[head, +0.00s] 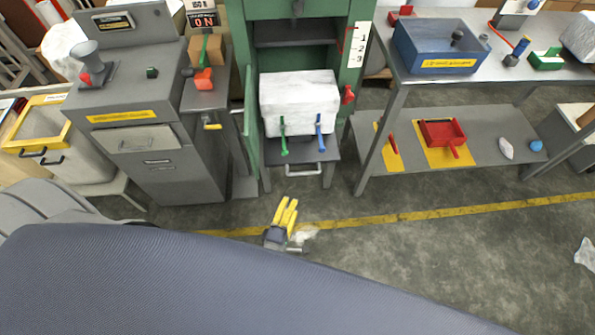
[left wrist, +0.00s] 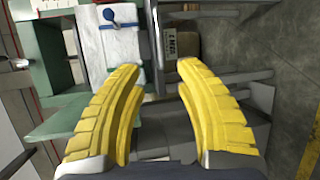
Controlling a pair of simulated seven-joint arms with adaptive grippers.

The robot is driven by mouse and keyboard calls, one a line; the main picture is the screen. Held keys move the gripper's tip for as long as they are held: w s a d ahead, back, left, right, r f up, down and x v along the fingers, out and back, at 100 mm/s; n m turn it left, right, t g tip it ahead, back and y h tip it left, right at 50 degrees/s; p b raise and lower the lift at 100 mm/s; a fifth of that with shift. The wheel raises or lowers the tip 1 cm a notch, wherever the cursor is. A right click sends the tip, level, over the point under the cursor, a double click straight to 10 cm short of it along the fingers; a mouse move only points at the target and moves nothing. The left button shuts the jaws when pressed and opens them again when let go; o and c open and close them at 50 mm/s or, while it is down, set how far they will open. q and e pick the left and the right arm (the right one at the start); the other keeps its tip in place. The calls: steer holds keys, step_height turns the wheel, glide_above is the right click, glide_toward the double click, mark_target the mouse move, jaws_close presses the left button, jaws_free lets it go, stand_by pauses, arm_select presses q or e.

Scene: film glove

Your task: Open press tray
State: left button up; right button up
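The green press (head: 245,85) stands at the back centre. Its grey press tray (head: 322,152) sticks out low at the front, with a metal bar handle (head: 305,172) on its front face. A white wrapped block (head: 300,95) sits above the tray, with a green lever and a blue lever (head: 318,130) hanging before it. My left gripper (head: 287,204) has yellow fingers and is in front of and below the handle, apart from it. In the left wrist view the fingers (left wrist: 157,68) are spread with nothing held between them. My right gripper is not seen.
A grey machine with a funnel (head: 88,65) stands left of the press. On the right, a metal table (head: 395,85) has a blue bin (head: 435,48) and a lower shelf with a red tray (head: 442,132).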

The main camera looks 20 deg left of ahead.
mark_target(304, 173)
arm_select(q)
steer(key=shift+w+a+f, duration=0.1)
steer(key=shift+w+f, duration=0.35)
steer(key=shift+w, duration=2.2)
steer(key=shift+w+f, duration=0.5)
steer(key=shift+w, duration=2.2)
steer(key=shift+w+a+f, duration=0.1)
steer(key=shift+w+f, duration=0.35)
steer(key=shift+w, duration=2.2)
jaws_close()
steer(key=shift+d, duration=0.1)
